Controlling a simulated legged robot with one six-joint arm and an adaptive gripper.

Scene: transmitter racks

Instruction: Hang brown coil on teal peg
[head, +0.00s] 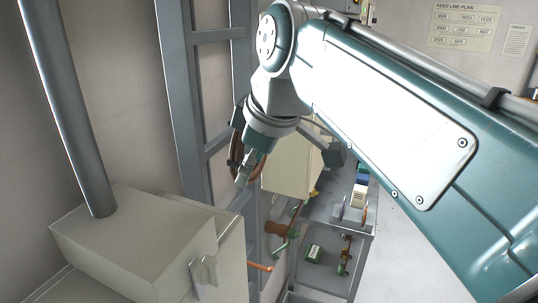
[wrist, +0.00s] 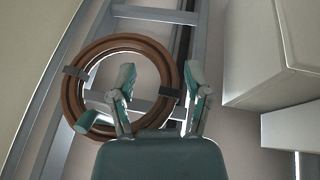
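The brown coil (wrist: 122,45) is a ring with black ties in the wrist view, in front of grey rack bars. A short teal peg (wrist: 80,120) shows at its lower left. The peg's end overlaps the ring and its shaft runs towards the coil's opening; whether it bears the coil I cannot tell. My gripper (wrist: 160,78) is open, its fingers well apart. The left finger overlaps the coil's opening, the right finger is outside it, and the coil's right side with a tie lies between them. In the head view my gripper (head: 246,168) partly hides the coil (head: 237,150).
A grey rack frame (head: 180,95) stands behind the coil. A pale box (wrist: 265,50) is close on the right in the wrist view. A cream cabinet (head: 125,235) with a grey pipe (head: 72,110) fills the near left. A bench (head: 325,255) at right bears several small parts.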

